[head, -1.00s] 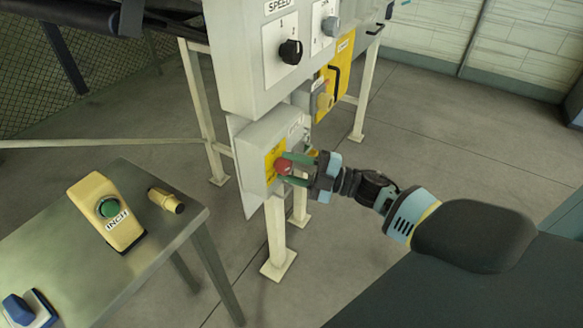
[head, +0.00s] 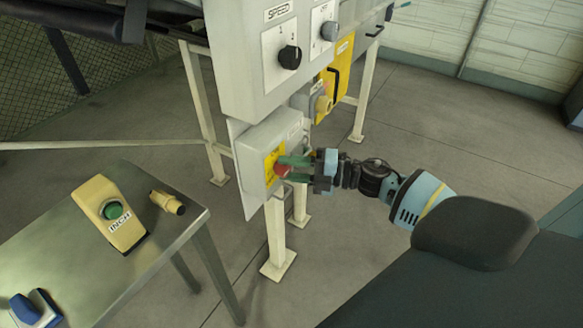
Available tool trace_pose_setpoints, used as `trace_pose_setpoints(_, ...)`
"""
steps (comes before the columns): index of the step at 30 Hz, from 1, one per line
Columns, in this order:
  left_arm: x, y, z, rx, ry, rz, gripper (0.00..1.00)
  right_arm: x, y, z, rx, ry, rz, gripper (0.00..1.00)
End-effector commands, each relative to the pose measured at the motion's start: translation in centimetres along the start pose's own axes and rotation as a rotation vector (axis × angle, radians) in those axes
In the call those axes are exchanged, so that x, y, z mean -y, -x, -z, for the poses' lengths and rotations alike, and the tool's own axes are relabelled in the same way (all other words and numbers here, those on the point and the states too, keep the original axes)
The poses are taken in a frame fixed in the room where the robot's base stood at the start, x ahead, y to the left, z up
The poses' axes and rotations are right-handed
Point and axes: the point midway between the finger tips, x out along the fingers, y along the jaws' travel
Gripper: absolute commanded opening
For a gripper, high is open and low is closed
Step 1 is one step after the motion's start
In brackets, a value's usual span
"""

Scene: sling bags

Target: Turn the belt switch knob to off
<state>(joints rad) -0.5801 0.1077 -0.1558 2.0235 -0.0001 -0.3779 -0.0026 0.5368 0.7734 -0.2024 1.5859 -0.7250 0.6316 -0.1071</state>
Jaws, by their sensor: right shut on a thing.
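My right gripper (head: 290,167) reaches in from the right and is shut on the red knob (head: 283,171) on the yellow plate of the lower grey box. Its fingers hide part of the knob. On the panel above, a grey-blue knob (head: 329,31) sits under a partly legible label that seems to read OFF. A black knob (head: 290,57) sits under the SPEED label to its left. No label reading "belt" is legible, so I cannot tell which knob is the belt switch. My left gripper is not in view.
A metal table (head: 185,225) at the lower left holds a yellow INCH button box (head: 108,215), a small yellow plug and a blue-white item.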

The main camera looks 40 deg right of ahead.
Motion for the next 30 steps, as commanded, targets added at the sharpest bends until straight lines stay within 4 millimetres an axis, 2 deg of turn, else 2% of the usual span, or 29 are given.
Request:
trace_pose_setpoints(8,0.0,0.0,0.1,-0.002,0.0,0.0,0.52,0.0,0.0,0.0,-0.001,0.005,0.002,0.14)
trace_pose_setpoints(9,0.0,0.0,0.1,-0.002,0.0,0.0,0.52,0.0,0.0,0.0,-0.001,0.005,0.002,0.39)
trace_pose_setpoints(14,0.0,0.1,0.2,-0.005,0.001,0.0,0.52,0.0,0.0,0.0,-0.001,0.003,0.001,0.59)
trace_pose_setpoints(23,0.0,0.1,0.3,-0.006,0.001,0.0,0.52,0.0,0.1,0.0,0.0,0.002,0.001,0.59)
trace_pose_setpoints(26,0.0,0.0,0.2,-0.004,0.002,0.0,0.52,0.2,0.8,0.0,0.0,0.0,0.003,0.59)
trace_pose_setpoints(30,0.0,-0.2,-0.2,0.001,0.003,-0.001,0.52,0.3,2.7,0.0,0.0,0.0,0.006,0.59)
